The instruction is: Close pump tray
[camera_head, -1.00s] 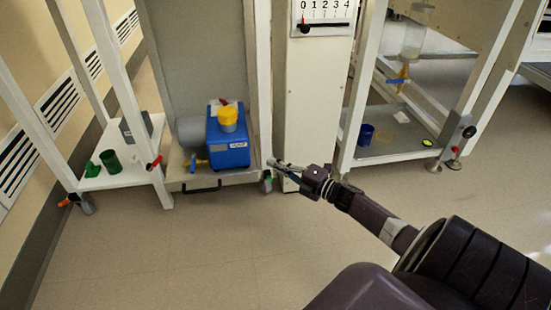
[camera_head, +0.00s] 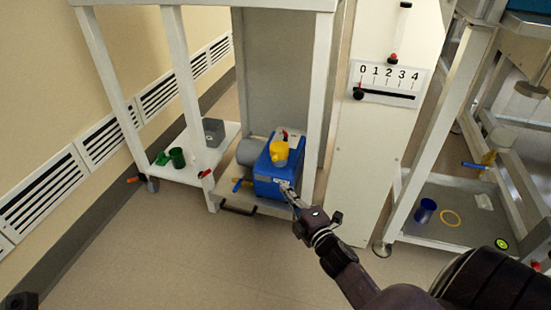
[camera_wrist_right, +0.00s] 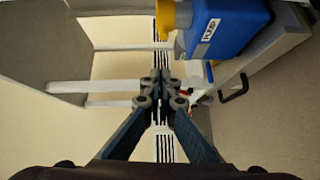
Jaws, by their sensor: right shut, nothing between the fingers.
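The pump tray (camera_head: 268,208) is a low grey tray with a black handle (camera_head: 238,208) on its front, between the white legs of the left frame. It carries a blue pump (camera_head: 290,178) with a yellow cap and a grey cylinder. In the right wrist view the handle (camera_wrist_right: 235,89) shows at the right, below the pump (camera_wrist_right: 232,25). My right gripper (camera_head: 288,188) is shut and empty, its tips overlapping the pump's front in the head view; contact cannot be told. Its fingertips (camera_wrist_right: 160,76) meet in the wrist view. A dark piece (camera_head: 20,301) at the bottom left is probably my left gripper.
A white shelf (camera_head: 190,178) with green cups and a grey box stands left of the tray. A white panel with a number scale (camera_head: 388,83) is to the right. Beyond it, another tray (camera_head: 440,232) holds a blue cup. The floor in front is clear.

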